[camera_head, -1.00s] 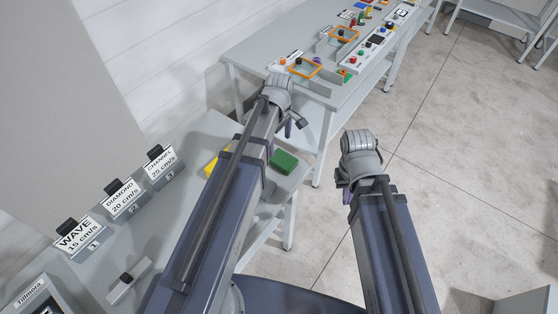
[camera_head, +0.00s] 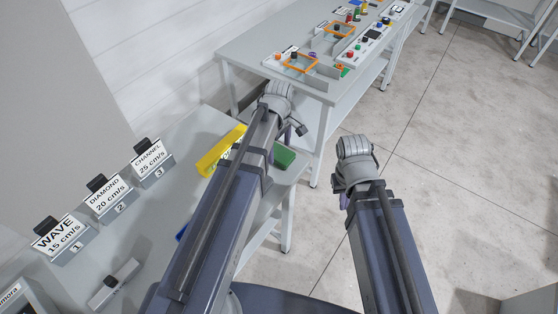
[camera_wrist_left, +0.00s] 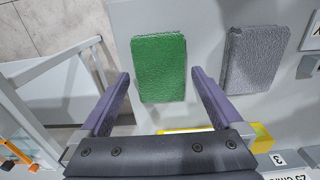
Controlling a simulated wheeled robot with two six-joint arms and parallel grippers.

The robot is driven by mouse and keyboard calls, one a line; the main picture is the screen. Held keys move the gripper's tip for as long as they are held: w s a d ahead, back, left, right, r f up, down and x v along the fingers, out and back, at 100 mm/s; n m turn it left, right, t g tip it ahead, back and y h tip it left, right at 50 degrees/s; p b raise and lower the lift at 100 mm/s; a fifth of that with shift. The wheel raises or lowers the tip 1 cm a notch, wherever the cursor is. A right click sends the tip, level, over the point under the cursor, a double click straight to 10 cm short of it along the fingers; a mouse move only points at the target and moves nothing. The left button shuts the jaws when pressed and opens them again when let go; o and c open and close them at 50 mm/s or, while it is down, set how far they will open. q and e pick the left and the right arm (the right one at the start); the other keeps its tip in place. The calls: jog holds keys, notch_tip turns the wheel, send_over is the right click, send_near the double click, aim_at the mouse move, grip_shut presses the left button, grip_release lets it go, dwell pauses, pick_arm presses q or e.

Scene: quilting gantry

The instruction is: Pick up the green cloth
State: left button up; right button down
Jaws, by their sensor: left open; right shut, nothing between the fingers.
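The green cloth (camera_wrist_left: 160,68) is a small folded rectangle lying on the grey table, in the upper middle of the left wrist view. In the head view the cloth (camera_head: 285,157) shows partly, just right of my left arm. My left gripper (camera_wrist_left: 160,75) is open, with its purple fingers to either side of the cloth in that view. I cannot tell the height left between them, and nothing is held. In the head view my left gripper (camera_head: 297,131) is mostly hidden by its own wrist. My right gripper (camera_head: 345,200) is shut and empty over open floor, its fingers mostly hidden.
A grey cloth (camera_wrist_left: 256,58) lies beside the green one. A yellow block-like object (camera_head: 220,150) stands left of my left arm. Sign stands labelled WAVE (camera_head: 60,240), DIAMOND (camera_head: 108,198) and CHANNEL (camera_head: 150,162) line the table. Another workbench (camera_head: 240,60) stands beyond.

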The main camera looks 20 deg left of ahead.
aim_at(279, 152)
pick_arm(q)
jog(key=shift+f, duration=0.6)
jog(key=shift+r, duration=0.1)
pick_arm(e)
jog(key=shift+f, duration=0.5)
pick_arm(q)
jog(key=c, duration=1.2)
jog(key=shift+r, duration=0.1)
pick_arm(e)
jog(key=shift+r, duration=0.15)
